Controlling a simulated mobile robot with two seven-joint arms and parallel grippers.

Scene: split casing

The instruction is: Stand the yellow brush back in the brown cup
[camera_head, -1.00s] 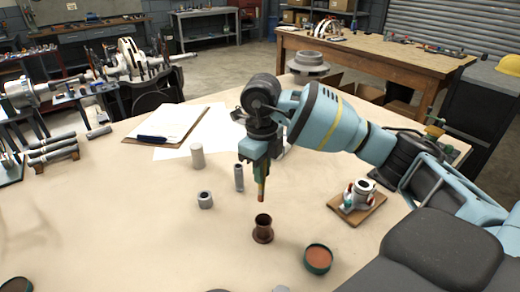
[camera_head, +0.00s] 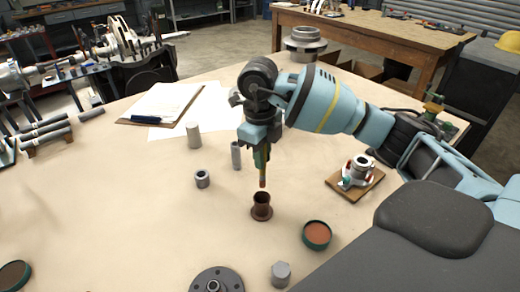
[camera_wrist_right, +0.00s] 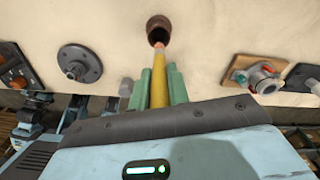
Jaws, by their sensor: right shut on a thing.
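The brown cup (camera_head: 261,208) stands upright and open on the table in the head view; its dark mouth also shows at the top of the right wrist view (camera_wrist_right: 159,23). My right gripper (camera_head: 262,155) is shut on the yellow brush (camera_wrist_right: 158,88) and holds it upright with the reddish tip down. Green fingers flank the yellow handle in the wrist view. Blue and teal parts at the wrist view's lower left look like my left gripper (camera_wrist_right: 72,108), too small to read.
A green-rimmed dish (camera_head: 317,236) stands right of the cup. A grey hex piece (camera_head: 281,273) and a dark flange (camera_head: 232,281) are in front. Grey cylinders (camera_head: 194,135) stand behind, and a metal fitting on a wooden board (camera_head: 347,188) is to the right.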

